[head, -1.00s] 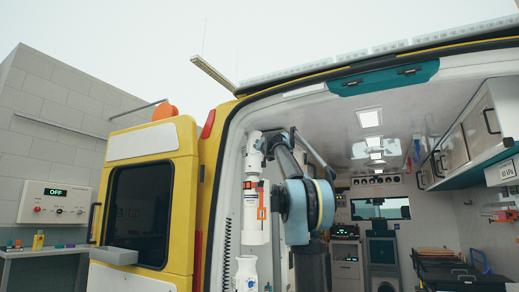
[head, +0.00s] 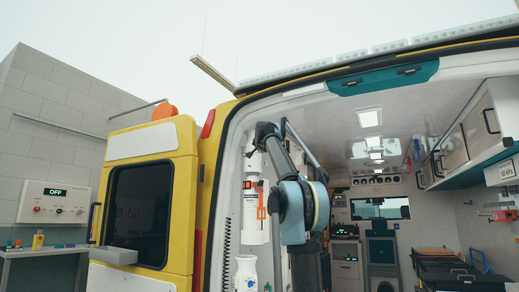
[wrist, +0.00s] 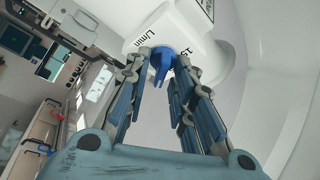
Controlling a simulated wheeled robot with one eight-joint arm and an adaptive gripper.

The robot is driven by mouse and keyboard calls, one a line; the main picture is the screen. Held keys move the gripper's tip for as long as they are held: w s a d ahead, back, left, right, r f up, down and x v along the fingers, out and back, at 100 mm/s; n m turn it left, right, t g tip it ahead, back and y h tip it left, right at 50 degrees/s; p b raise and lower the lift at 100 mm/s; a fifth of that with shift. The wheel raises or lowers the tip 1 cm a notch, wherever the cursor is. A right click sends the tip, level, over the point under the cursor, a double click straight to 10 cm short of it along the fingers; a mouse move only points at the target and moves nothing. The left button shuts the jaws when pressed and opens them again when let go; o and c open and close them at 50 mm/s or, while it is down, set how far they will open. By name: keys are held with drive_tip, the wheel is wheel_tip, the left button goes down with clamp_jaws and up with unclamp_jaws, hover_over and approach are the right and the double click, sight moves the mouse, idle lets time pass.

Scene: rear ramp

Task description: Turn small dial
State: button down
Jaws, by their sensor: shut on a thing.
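The small dial (wrist: 161,66) is a blue knob on a white housing (wrist: 180,28) marked "L/min" and "15" in the wrist view. My gripper (wrist: 160,62) has its two fingers on either side of the knob and is shut on it. The fingertips hide the sides of the knob, while its blue pointer shows between them. In the head view my arm reaches up to the white fittings on the left door post, and I cannot make out the dial or the fingertips there.
A white cylinder with an orange part (head: 256,205) hangs on the post below, with a white bottle (head: 246,272) under it. The ambulance interior opens to the right, with wall cabinets (head: 470,135). A wall panel (head: 54,203) reading "OFF" is at far left.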

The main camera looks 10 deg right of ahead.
drive_tip(key=shift+m, duration=0.5)
drive_tip(key=c, duration=1.7)
unclamp_jaws()
drive_tip(key=shift+v, duration=5.9)
drive_tip(key=shift+a+r, duration=0.15)
drive_tip(key=shift+a, duration=0.05)
